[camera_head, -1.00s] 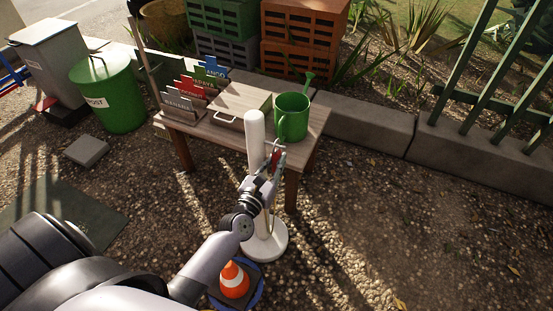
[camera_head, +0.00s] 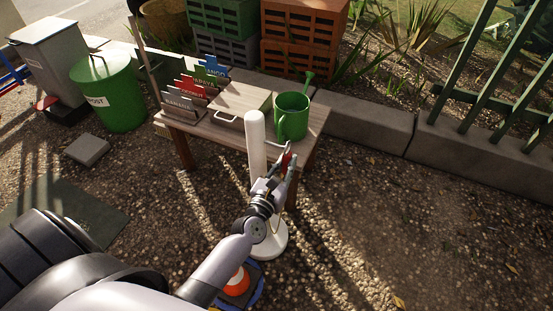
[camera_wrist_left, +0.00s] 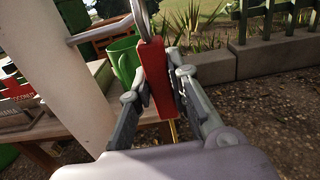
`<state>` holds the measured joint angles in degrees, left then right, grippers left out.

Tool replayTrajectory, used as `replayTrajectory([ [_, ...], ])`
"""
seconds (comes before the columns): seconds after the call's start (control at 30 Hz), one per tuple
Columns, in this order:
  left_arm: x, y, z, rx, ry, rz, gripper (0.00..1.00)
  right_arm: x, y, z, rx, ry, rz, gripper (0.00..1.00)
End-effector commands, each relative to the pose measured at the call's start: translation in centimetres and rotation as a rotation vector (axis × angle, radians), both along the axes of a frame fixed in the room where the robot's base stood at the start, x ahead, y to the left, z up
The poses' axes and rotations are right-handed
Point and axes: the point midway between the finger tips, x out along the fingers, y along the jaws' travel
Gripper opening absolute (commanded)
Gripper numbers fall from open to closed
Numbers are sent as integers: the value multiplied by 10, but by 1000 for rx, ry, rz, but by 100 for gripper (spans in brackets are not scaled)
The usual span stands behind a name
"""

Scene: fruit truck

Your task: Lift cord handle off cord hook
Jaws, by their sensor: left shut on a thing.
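My left gripper (camera_head: 287,168) is shut on the red cord handle (camera_head: 286,159), just right of the white post (camera_head: 256,140). In the left wrist view the red handle (camera_wrist_left: 154,78) stands nearly upright between my two fingers (camera_wrist_left: 157,88). A metal ring (camera_wrist_left: 141,14) is at the handle's top, and a yellow cord (camera_wrist_left: 173,131) hangs below it. The pale cord hook (camera_wrist_left: 100,31) sticks out from the post and reaches close to the ring. I cannot tell whether the ring is still around the hook. My right gripper is not in view.
A wooden table (camera_head: 318,120) behind the post carries a green watering can (camera_head: 291,118), a wooden box (camera_head: 240,101) and sign boards (camera_head: 190,92). An orange cone (camera_head: 236,283) stands near the post's white base (camera_head: 270,242). The gravel at right is clear.

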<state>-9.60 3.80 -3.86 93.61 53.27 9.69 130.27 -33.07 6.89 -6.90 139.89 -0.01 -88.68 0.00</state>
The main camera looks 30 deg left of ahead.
Motion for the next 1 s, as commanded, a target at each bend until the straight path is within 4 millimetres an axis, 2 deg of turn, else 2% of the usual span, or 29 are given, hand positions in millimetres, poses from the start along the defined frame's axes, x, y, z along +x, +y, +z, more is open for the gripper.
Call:
replayTrajectory([
  [0.47, 1, -16, 2, -2, 0, -1, 0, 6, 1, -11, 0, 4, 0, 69],
  [1.0, 4, -70, 2, -2, 0, -1, 0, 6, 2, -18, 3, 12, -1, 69],
])
